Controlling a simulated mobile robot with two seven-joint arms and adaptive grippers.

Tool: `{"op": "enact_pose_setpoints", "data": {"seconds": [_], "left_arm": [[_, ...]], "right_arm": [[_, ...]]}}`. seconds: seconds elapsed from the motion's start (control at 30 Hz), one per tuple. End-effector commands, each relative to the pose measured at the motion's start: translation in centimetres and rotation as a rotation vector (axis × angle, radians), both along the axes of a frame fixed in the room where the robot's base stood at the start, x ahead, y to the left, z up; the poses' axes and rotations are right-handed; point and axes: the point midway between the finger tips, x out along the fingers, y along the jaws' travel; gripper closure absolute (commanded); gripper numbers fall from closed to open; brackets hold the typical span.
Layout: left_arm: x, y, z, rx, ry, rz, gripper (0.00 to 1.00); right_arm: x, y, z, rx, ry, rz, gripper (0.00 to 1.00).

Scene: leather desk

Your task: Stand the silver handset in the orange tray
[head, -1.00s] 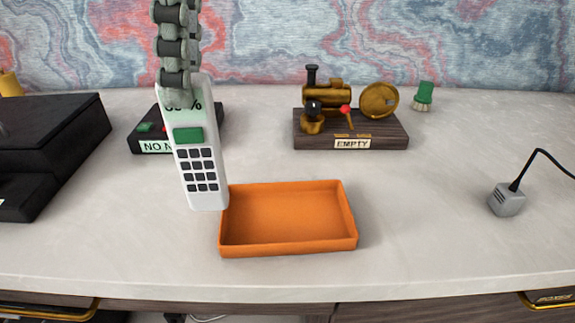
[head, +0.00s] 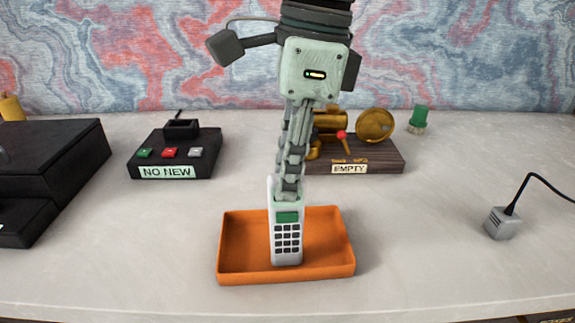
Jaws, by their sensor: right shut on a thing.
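The silver handset (head: 287,243), pale with a green screen and dark keys, is upright in the head view. Its lower end is inside the outline of the orange tray (head: 232,268), near the tray's middle. I cannot tell whether it touches the tray floor. My right gripper (head: 290,188) comes down from above and is shut on the handset's top end. The gripper covers the top of the handset. My left gripper is not in view.
A black base labelled NO NEW (head: 168,172) stands behind left. A brass model on a wooden base labelled EMPTY (head: 385,160) stands behind right. A black box (head: 60,160) is at far left. A grey corded block (head: 502,223) is at right. The desk around the tray is mostly clear.

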Motion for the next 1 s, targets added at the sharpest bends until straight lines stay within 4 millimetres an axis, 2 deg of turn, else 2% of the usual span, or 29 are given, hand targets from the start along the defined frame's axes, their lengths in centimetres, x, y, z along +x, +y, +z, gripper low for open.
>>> {"op": "enact_pose_setpoints", "data": {"seconds": [0.23,0.4,0.43,0.57,0.93,1.0], "left_arm": [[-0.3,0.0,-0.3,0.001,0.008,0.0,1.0],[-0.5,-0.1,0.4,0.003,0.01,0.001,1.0],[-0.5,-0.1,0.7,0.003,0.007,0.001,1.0],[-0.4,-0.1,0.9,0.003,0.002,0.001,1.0],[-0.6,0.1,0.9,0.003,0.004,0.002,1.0],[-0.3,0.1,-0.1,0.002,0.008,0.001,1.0]], "right_arm": [[0.0,0.0,-0.1,0.001,0.0,0.0,1.0],[0.0,0.0,-0.3,0.001,0.0,0.0,1.0],[0.0,0.0,-0.2,0.0,0.0,0.0,0.75],[0.0,0.0,-0.2,0.0,0.0,0.0,0.59],[0.0,0.0,0.1,0.0,0.0,0.0,0.58],[0.0,0.0,0.5,0.001,-0.001,-0.001,0.58]]}}
